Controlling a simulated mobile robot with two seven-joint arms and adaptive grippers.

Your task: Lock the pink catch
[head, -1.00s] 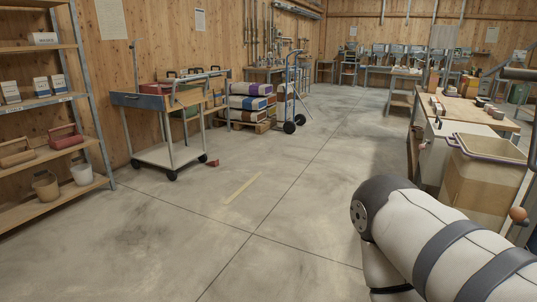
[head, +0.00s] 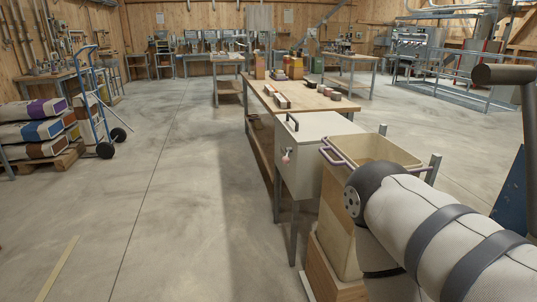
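A small pink catch (head: 286,158) shows on the front left face of a pale white chest (head: 310,148) near the middle of the head view. The chest has a dark handle (head: 292,122) on its top and stands on grey legs. The catch is too small to tell whether it is locked or open. Part of my own arm fills the lower right of the view. Neither of my grippers is in view.
A tan bin (head: 375,150) with a mauve-handled rim stands right of the chest. A paper sack (head: 338,225) on a wooden block (head: 335,275) stands in front. A long wooden table (head: 305,98) lies behind.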

